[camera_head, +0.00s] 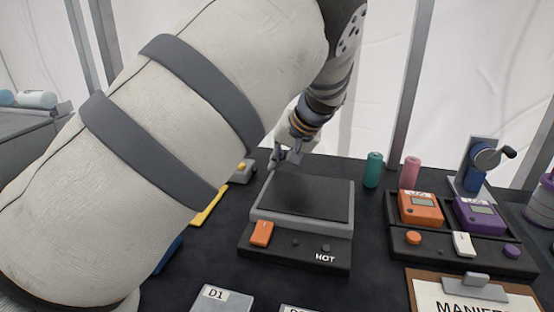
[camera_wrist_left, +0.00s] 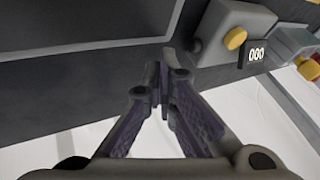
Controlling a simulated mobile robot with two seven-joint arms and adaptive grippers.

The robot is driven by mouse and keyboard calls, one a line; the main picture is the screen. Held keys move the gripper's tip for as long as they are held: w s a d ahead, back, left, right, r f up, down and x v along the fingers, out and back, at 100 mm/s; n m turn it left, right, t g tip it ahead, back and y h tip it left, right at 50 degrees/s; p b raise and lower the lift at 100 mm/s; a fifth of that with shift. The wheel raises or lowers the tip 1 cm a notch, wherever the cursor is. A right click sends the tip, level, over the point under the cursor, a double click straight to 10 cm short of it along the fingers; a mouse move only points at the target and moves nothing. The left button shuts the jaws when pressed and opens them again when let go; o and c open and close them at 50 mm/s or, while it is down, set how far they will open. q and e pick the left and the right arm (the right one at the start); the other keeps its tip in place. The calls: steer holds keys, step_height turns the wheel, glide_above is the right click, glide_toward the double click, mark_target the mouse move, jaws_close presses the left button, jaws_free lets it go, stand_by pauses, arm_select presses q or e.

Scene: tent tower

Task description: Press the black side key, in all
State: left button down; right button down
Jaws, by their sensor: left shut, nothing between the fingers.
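A hot plate (camera_head: 303,197) with a dark top, marked HOT, stands on the black table. Its front panel has an orange switch and two small dark knobs. I cannot make out for certain which part is the black side key. My left gripper (camera_head: 281,162) is shut and empty at the plate's far left edge; I cannot tell whether it touches. In the left wrist view the fingers (camera_wrist_left: 165,68) are together, beside a dark flat panel and a grey box (camera_wrist_left: 232,30) with a yellow button and a 000 display. My right gripper is out of view.
My left arm covers much of the left side. A green cylinder (camera_head: 373,169) and a pink one (camera_head: 409,172) stand behind right. A tray with an orange device (camera_head: 420,209) and a purple device (camera_head: 478,215) is at right. A clipboard (camera_head: 412,285) lies in front.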

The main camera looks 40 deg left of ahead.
arm_select(q)
steer(key=shift+w+d+r, duration=0.25)
steer(key=shift+d+r, duration=0.35)
steer(key=shift+w+d+r, duration=0.25)
steer(key=shift+d+r, duration=0.3)
steer(key=shift+d, duration=0.05)
steer(key=s+v, duration=0.1)
steer(key=v, duration=0.6)
steer(key=shift+a, duration=0.3)
steer(key=shift+r, duration=0.15)
